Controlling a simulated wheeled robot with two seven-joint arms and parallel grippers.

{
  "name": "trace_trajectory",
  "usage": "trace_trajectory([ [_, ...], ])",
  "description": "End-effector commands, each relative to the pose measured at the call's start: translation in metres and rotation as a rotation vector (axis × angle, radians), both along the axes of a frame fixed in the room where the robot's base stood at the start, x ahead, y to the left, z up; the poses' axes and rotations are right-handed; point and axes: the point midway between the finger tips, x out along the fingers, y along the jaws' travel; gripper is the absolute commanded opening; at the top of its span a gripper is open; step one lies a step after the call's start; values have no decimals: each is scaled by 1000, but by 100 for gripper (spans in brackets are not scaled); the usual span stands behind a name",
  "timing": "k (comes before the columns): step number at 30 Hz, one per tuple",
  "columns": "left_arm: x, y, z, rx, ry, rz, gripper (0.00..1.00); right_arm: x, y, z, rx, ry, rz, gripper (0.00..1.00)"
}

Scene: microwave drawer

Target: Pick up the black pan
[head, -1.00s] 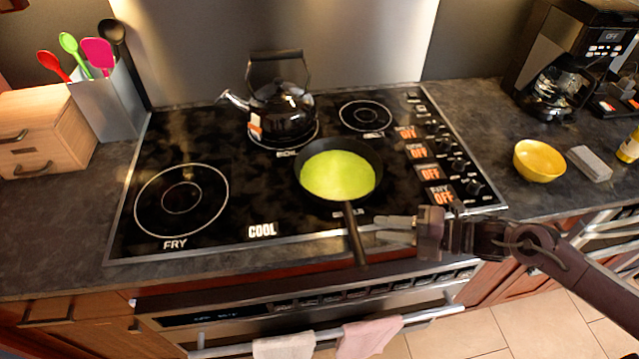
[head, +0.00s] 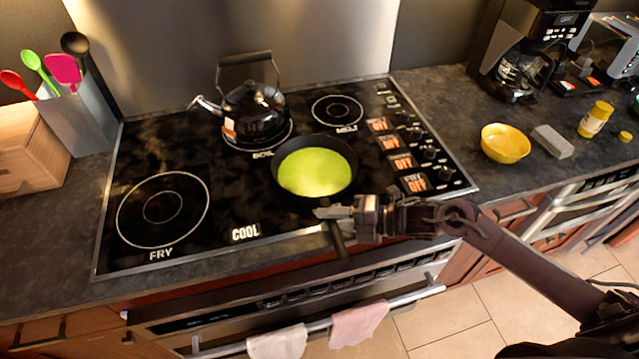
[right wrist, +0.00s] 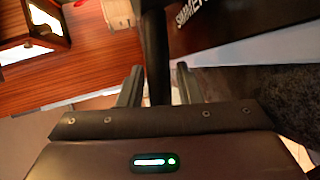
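The black pan (head: 312,142) sits on the glass cooktop (head: 215,235), right of centre, with a bright yellow-green surface inside it. Its black handle points toward the front edge of the stove. My right gripper (head: 328,212) is at the handle, reaching in from the right. In the right wrist view the handle (right wrist: 156,55) runs between the two fingers of my right gripper (right wrist: 160,88), which stand apart with a gap showing beside it. My left gripper is not in view.
A black kettle (head: 257,112) stands close behind the pan. A yellow bowl (head: 505,143), a grey block (head: 553,142) and a coffee maker (head: 520,50) are on the right counter. A utensil holder (head: 78,118) is at the left. Towels (head: 358,323) hang on the oven bar.

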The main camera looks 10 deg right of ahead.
Motion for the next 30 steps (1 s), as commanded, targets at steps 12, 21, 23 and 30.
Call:
trace_trajectory([
  [12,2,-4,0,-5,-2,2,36,0,0,0,0,0,0,0],
  [21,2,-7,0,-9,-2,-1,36,1,0,3,3,-10,-1,0],
  [23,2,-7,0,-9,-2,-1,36,1,0,4,3,-10,-1,0],
  [30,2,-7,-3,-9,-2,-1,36,2,0,19,2,-14,0,0],
])
